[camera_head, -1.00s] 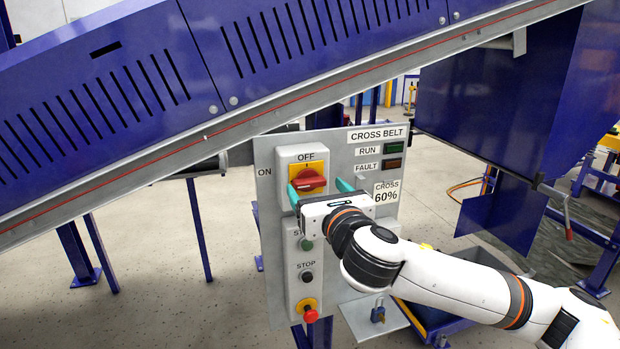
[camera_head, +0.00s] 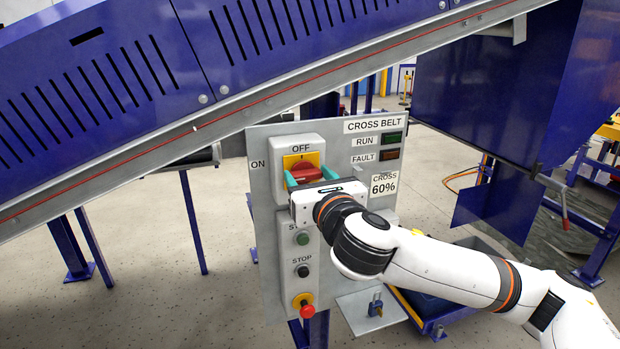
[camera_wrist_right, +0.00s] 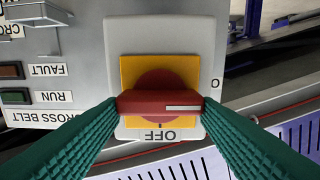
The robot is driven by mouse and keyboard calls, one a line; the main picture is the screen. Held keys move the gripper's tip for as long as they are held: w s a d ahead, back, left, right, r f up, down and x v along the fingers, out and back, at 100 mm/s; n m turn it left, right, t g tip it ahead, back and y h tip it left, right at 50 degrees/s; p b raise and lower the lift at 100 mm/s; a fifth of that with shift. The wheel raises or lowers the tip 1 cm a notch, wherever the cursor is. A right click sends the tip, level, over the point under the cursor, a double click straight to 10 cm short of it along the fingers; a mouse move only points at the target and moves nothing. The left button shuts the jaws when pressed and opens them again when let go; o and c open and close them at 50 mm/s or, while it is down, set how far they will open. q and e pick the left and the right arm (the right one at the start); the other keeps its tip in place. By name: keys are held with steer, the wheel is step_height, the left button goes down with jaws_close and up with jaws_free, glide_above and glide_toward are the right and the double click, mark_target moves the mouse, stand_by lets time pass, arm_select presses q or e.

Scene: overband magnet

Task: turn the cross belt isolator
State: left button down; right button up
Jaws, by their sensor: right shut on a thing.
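The cross belt isolator is a red rotary handle (camera_head: 306,172) on a yellow plate (camera_head: 290,160), set in a pale box with OFF above it and ON to its left. In the right wrist view the red handle (camera_wrist_right: 160,102) lies level across the yellow plate (camera_wrist_right: 130,70), with a pale stripe on one arm. My right gripper (camera_head: 306,178) is at the handle, its green fingers touching both ends. In the right wrist view the right gripper's fingers (camera_wrist_right: 160,104) close on the handle from both sides. My left gripper is not in view.
The grey CROSS BELT panel (camera_head: 270,230) also holds RUN (camera_head: 391,138) and FAULT (camera_head: 390,155) lamps, a green button (camera_head: 302,239), a black stop button (camera_head: 303,271) and a red mushroom button (camera_head: 306,310). A blue conveyor (camera_head: 110,90) slopes above. A padlock (camera_head: 375,307) sits on a shelf below.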

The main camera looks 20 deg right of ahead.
steer(key=shift+m, duration=0.5)
steer(key=shift+m+p, duration=0.6)
steer(key=shift+m, duration=0.5)
steer(key=m+p, duration=0.1)
steer(key=m, duration=0.4)
steer(key=shift+d+f+p, duration=0.1)
steer(key=shift+d+p, duration=0.05)
steer(key=shift+p, duration=0.15)
steer(key=m+p, duration=0.1)
steer(key=m, duration=0.3)
steer(key=shift+d+f+m, duration=0.1)
steer(key=shift+m, duration=0.3)
steer(key=m+p, duration=0.1)
steer(key=m, duration=0.3)
steer(key=shift+f+m, duration=0.1)
steer(key=shift+m, duration=0.3)
